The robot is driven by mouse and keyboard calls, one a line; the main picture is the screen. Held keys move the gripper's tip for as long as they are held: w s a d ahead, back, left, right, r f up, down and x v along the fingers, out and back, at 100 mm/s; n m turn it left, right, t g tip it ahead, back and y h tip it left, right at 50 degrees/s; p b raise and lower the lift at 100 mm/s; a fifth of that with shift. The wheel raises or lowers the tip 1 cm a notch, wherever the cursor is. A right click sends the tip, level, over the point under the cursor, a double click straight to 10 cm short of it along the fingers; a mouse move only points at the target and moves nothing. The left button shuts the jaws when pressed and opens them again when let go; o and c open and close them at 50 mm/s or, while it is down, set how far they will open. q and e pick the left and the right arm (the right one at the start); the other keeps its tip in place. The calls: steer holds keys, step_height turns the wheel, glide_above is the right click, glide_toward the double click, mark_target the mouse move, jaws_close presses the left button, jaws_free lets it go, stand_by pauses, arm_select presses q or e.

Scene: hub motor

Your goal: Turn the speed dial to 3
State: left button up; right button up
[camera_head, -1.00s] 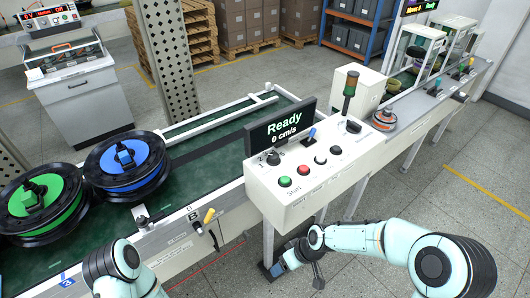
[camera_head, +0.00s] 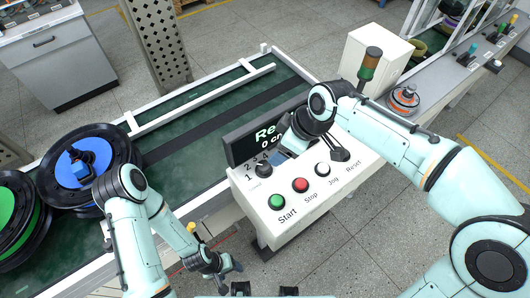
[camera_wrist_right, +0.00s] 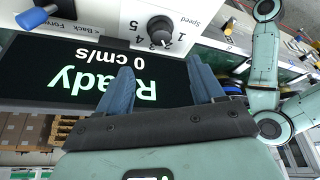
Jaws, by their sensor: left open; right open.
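The speed dial (camera_head: 262,169) is a black round knob at the left end of the white control panel (camera_head: 312,205). In the right wrist view the dial (camera_wrist_right: 160,28) sits beside printed numbers, seen upside down; I cannot tell surely which one it points at. My right gripper (camera_head: 281,152) is over the panel near the dial, partly hidden by its own wrist. In the wrist view its two blue fingers (camera_wrist_right: 162,85) are apart, with the dial beyond their tips and nothing between them. My left gripper (camera_head: 230,272) hangs open and empty below the panel's left end.
The display (camera_wrist_right: 95,75) reads "Ready" and 0 cm/s. Green (camera_head: 277,202), red (camera_head: 300,185) and white (camera_head: 322,170) buttons line the panel. A signal lamp (camera_head: 369,65) stands behind. Blue (camera_head: 78,165) and green (camera_head: 15,215) reels lie on the conveyor at left.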

mark_target(264, 165)
steer(key=x, duration=1.2)
steer(key=shift+s+f, duration=0.15)
steer(key=shift+f, duration=0.1)
steer(key=c, duration=1.1)
